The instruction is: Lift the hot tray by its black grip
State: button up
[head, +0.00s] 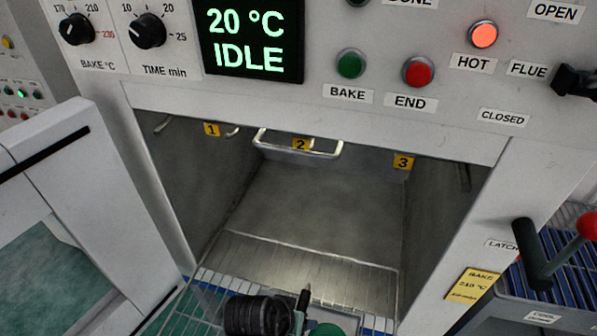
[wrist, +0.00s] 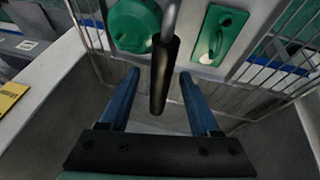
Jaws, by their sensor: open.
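In the wrist view, the black grip (wrist: 164,75) is a dark sleeve on a metal rod. It stands between the two blue fingers of my open gripper (wrist: 159,76), with visible room on both sides; whether either finger touches it I cannot tell. Behind it, the rod meets a pale grey surface, seemingly the tray (wrist: 178,52), carrying a round green part (wrist: 136,24) and a green plate (wrist: 222,34). In the head view, only a small dark upright piece (head: 304,298), perhaps the grip, shows at the bottom; the fingers cannot be made out there.
The oven chamber (head: 320,205) is open, with a metal handle (head: 298,150) at number 2. The door (head: 85,190) stands open at left. A red-knobbed lever (head: 587,225) and a blue rack (head: 565,265) are at right. The HOT lamp (head: 483,34) glows; the display (head: 250,38) reads 20 °C IDLE.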

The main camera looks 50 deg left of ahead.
jog(key=shift+w+f, duration=0.15)
jog(key=shift+f, duration=0.15)
jog(key=shift+f, duration=0.25)
dwell(0.5)
grip_shut()
dwell(1.2)
jog(key=shift+a+r, duration=0.15)
